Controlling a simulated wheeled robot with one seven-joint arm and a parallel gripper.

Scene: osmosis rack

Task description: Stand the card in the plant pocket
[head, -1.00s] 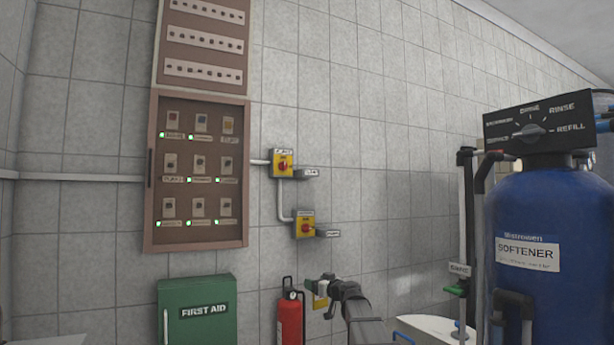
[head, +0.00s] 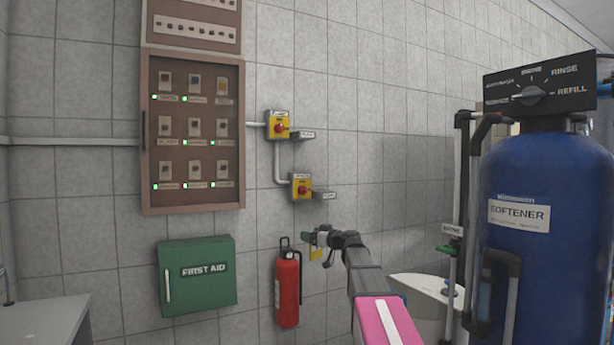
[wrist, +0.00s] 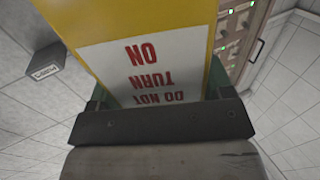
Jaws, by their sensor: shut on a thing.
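The card (wrist: 143,70) is yellow with a white panel that reads DO NOT TURN ON, upside down in the wrist view. My gripper (wrist: 150,105) is shut on it, with green finger parts at its two sides. In the head view my gripper (head: 318,240) is in front of the wall, just right of and above the fire extinguisher, and a small yellow part of the card (head: 316,254) hangs below it. A grey label holder marked PLANT or similar (head: 323,195) sits beside the lower yellow and red switch (head: 301,187). I cannot read it surely.
Another holder (head: 302,135) sits beside the upper switch (head: 278,125). A brown panel (head: 193,190) and a green first aid box (head: 197,278) are to the left. A red extinguisher (head: 287,290) hangs below. The blue softener tank (head: 530,255) stands at right.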

